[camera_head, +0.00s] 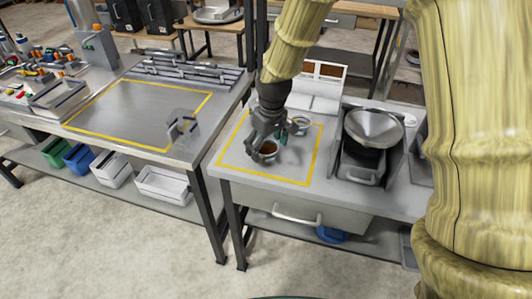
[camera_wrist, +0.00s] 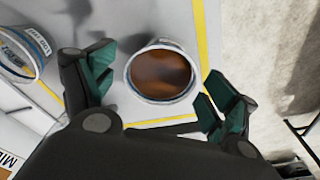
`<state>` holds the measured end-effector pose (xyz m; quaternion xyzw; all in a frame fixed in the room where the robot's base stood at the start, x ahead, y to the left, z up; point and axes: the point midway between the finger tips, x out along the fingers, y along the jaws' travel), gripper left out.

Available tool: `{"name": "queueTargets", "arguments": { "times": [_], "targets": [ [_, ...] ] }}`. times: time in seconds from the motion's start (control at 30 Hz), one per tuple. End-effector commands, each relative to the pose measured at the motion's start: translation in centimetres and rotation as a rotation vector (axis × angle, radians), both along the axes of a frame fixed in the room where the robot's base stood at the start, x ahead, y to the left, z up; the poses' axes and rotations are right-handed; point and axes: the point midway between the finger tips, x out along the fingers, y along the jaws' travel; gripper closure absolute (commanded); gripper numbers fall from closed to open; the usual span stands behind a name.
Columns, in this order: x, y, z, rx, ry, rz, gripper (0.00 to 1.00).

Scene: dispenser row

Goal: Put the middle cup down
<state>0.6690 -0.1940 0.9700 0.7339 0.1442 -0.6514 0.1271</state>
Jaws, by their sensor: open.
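A cup with brown contents (camera_wrist: 162,72) stands upright on the worktop between my open fingers in the wrist view. In the head view the same cup (camera_head: 267,149) sits inside the yellow-outlined area, at my gripper (camera_head: 266,139). My gripper (camera_wrist: 157,97) is open, with a green-padded finger on each side of the cup and a visible gap to each. A second cup with a printed label (camera_wrist: 24,52) stands to the left in the wrist view; in the head view it (camera_head: 299,125) is behind and right of the gripper. No third cup is clearly visible.
The yellow outline (camera_head: 262,179) borders free worktop in front. A second table (camera_head: 140,105) is at left.

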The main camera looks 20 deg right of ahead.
Motion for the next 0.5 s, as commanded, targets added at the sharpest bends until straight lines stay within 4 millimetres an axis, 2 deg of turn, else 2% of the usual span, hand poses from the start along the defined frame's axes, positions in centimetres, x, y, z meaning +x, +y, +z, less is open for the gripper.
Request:
{"name": "queueTargets", "arguments": {
  "times": [0.23, 0.5],
  "targets": [
    [0.2, 0.1, -2.0, 0.0, 0.001, 0.001, 0.14],
    [0.3, 0.1, -2.3, 0.0, 0.0, 0.001, 0.14]
  ]
}}
